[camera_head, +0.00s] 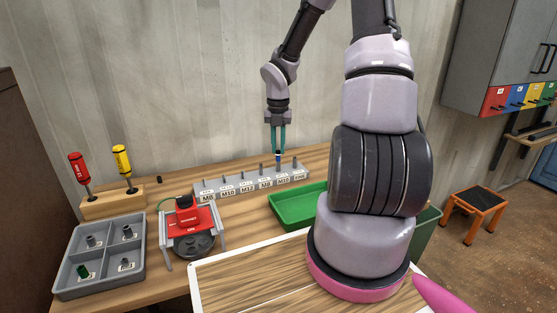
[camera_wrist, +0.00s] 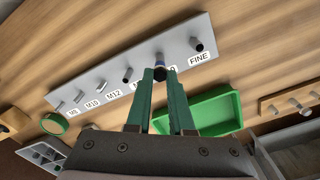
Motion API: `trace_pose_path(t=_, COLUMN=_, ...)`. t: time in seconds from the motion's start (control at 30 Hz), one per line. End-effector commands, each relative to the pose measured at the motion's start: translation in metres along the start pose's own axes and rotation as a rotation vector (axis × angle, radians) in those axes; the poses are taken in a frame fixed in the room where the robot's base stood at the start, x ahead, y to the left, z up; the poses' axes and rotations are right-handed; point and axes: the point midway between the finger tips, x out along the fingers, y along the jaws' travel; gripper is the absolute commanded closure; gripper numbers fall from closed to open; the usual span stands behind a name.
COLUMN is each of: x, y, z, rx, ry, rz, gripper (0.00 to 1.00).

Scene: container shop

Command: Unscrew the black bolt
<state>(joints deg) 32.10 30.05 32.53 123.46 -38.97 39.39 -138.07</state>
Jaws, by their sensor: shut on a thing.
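The grey stepped rack (camera_head: 240,186) stands on the wooden bench with a row of upright posts and labels such as M8, M10, M12 and FINE. My gripper (camera_head: 278,150) points straight down over a post near the rack's right end, its teal fingers closed on the small black bolt (camera_head: 278,158). In the wrist view the fingertips (camera_wrist: 165,76) meet around the dark bolt, at the post just left of the FINE one. A blue band shows beside the bolt. The fingers hide part of the bolt, and I cannot tell how far it sits on the post.
A green tray (camera_head: 287,222) lies in front of the rack's right end. A red device (camera_head: 187,215) on a stand, a grey compartment tray (camera_head: 79,263) holding several small parts, and a wooden block (camera_head: 112,204) with red and yellow screwdrivers are at the left.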

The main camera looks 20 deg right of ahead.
Motion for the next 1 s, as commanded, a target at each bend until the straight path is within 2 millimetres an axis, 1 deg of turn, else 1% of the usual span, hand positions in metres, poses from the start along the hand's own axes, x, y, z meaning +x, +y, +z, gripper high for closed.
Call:
trace_pose_path(t=0.03, x=0.0000, y=-0.0007, z=0.0010, rx=-0.058, ry=-0.001, rz=0.001, gripper=1.00)
trace_pose_path(t=0.1, x=-0.0001, y=0.0000, z=0.0006, rx=-0.107, ry=0.000, rz=0.001, gripper=1.00)
trace_pose_path(t=0.23, x=-0.0002, y=0.0002, z=0.0005, rx=-0.115, ry=-0.001, rz=0.000, gripper=1.00)
trace_pose_path(t=0.27, x=-0.0002, y=0.0002, z=0.0005, rx=-0.114, ry=-0.001, rz=0.000, gripper=0.76)
trace_pose_path(t=0.3, x=-0.0002, y=0.0002, z=0.0005, rx=-0.114, ry=-0.001, rz=0.000, gripper=0.61)
trace_pose_path(t=0.33, x=-0.0002, y=0.0002, z=0.0005, rx=-0.113, ry=-0.001, rz=0.000, gripper=0.49)
trace_pose_path(t=0.37, x=-0.0002, y=0.0002, z=0.0004, rx=-0.113, ry=-0.001, rz=0.000, gripper=0.45)
trace_pose_path(t=0.57, x=0.0000, y=0.0000, z=0.0002, rx=-0.111, ry=0.000, rz=0.000, gripper=0.45)
trace_pose_path(t=0.63, x=0.0000, y=0.0000, z=0.0001, rx=-0.111, ry=0.000, rz=0.000, gripper=0.60)
trace_pose_path(t=0.9, x=0.0000, y=0.0000, z=0.0000, rx=-0.105, ry=0.000, rz=-0.001, gripper=0.60)
trace_pose_path(t=0.97, x=-0.0001, y=0.0001, z=0.0001, rx=-0.041, ry=-0.001, rz=-0.001, gripper=0.60)
trace_pose_path(t=1.0, x=-0.0003, y=0.0004, z=0.0001, rx=0.041, ry=-0.002, rz=-0.001, gripper=0.60)
